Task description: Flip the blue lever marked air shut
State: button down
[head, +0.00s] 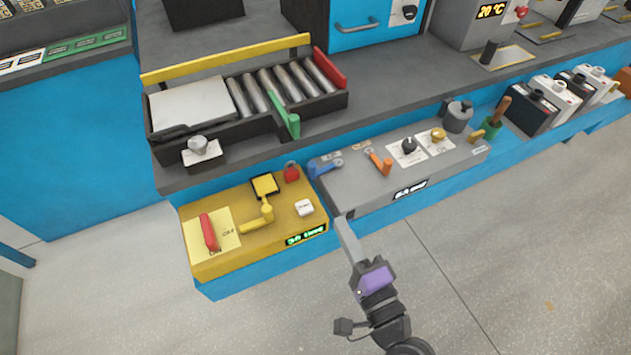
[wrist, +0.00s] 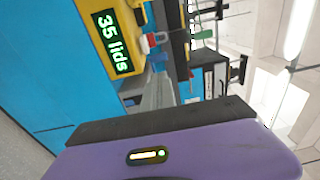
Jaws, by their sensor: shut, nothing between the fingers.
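In the wrist view a small blue piece (wrist: 158,58), which looks like this lever, shows beyond the fingers. My gripper (head: 341,219) is shut and empty. Its fingertips are in front of the panel's lower left corner, below the lever and apart from it. In the wrist view my fingers (wrist: 158,92) point up toward the panel.
An orange lever (head: 380,164) and two knobs stand right of the blue lever. To the left is a yellow box (head: 215,262) with red and yellow levers, and a red padlock (head: 291,172) at its back corner. A roller conveyor (head: 240,125) stands behind. The floor in front is clear.

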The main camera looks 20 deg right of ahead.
aim_at(314, 173)
jog(key=w, duration=0.4)
jog(key=w+p, duration=0.1)
jog(key=w, duration=0.3)
jog(key=w+p, duration=0.1)
jog(key=w, duration=0.3)
jog(key=shift+d+r, duration=0.2)
jog(key=shift+d, duration=0.05)
